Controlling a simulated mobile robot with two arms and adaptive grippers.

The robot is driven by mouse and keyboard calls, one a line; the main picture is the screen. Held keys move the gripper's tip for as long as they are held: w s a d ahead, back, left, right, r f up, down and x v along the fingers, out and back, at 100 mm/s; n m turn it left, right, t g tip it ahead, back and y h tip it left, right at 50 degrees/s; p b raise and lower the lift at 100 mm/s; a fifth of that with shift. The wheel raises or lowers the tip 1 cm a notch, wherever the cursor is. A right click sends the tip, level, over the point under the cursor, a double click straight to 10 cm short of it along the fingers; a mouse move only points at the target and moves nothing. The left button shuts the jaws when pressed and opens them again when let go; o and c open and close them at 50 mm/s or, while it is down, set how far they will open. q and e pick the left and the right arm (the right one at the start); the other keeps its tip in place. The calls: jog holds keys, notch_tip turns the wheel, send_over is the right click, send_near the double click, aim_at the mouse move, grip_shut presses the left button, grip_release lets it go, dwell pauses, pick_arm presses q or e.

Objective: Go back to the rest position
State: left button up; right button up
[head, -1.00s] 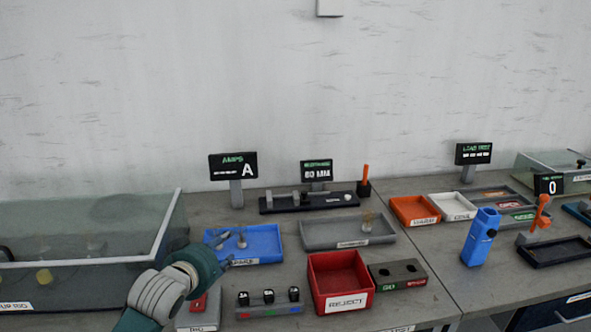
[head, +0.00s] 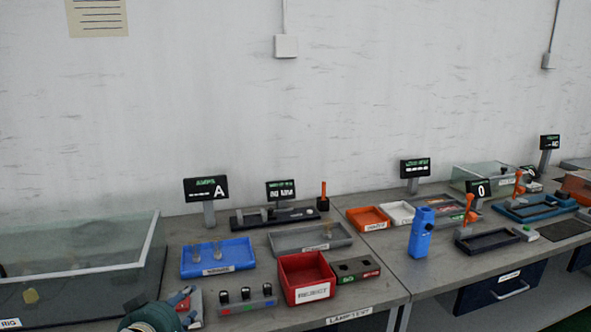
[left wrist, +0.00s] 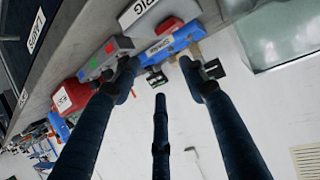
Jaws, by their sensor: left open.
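My left gripper (head: 186,300) is low at the left of the head view, beside the grey box with the red top, mostly hidden behind my own wrist. In the left wrist view its dark fingers (left wrist: 158,78) are spread apart with nothing between them. That view is tilted, with the bench at upper left. My right gripper is not in view.
A blue tray (head: 246,265) with small metal parts, a grey tray (head: 282,242) and a red reject bin (head: 309,291) stand on the bench. A glass-walled tank (head: 75,245) is at left. A blue bottle-like device (head: 420,235) stands right.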

pick_arm(q)
jog(key=s+d+f+m+g, duration=0.1)
jog(key=s+d+f+g, duration=0.3)
jog(key=s+f, duration=1)
jog(key=s+d+f+m+g, duration=0.1)
jog(key=s+f+g, duration=0.15)
jog(key=s, duration=0.85)
jog(key=s+d+f+g, duration=0.1)
jog(key=s+f+g, duration=0.15)
jog(key=s, duration=0.85)
notch_tip(320, 180, down, 26)
jog(key=s+g, duration=0.1)
jog(key=g, duration=0.1)
jog(key=s+a+f, duration=0.3)
jog(key=s+f, duration=1.3)
jog(key=s, duration=0.1)
jog(key=shift+s+f+m+g, duration=0.2)
jog(key=shift+s+m+g, duration=0.1)
jog(key=shift+s+g, duration=0.1)
